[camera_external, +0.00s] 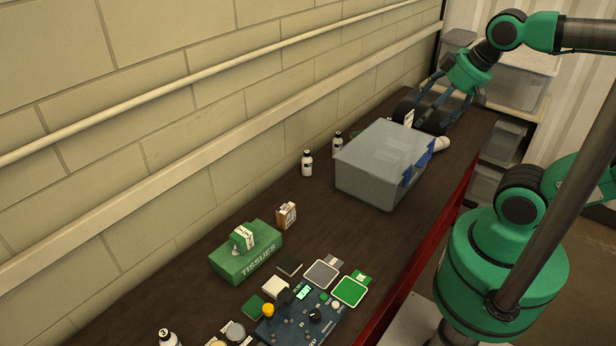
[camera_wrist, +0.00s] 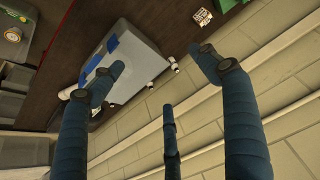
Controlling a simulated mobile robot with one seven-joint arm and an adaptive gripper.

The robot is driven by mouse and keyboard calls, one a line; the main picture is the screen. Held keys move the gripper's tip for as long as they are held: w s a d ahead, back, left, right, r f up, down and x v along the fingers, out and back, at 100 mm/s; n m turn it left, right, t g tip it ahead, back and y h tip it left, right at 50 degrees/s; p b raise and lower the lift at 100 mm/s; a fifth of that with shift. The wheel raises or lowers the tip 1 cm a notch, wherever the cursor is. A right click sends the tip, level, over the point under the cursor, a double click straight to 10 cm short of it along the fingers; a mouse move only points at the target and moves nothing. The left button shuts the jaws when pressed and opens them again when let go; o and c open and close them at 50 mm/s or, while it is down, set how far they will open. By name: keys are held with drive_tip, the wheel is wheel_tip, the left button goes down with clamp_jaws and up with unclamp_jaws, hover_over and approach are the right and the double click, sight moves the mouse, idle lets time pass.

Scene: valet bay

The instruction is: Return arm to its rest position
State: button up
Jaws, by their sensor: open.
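My green and dark gripper (camera_external: 444,100) is at the far end of the dark bench in the external view, beyond the grey lidded box (camera_external: 381,157). Its fingers are spread and nothing shows between them. In the wrist view the blue fingers of my gripper (camera_wrist: 155,78) stand wide apart with a third, thin finger lower in the middle. The grey box with blue clips also shows there (camera_wrist: 135,48), behind the left finger. Dark rounded shapes beside the fingers in the external view are partly hidden.
White bottles (camera_external: 307,164) stand near the wall. A blue circuit board (camera_external: 290,322), coloured pads and small parts crowd the near end. Storage bins (camera_external: 517,88) stand on shelving beyond the bench.

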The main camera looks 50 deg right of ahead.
wheel_tip(320, 180, down, 8)
drive_tip(key=b, duration=0.8)
drive_tip(key=shift+f, duration=0.2)
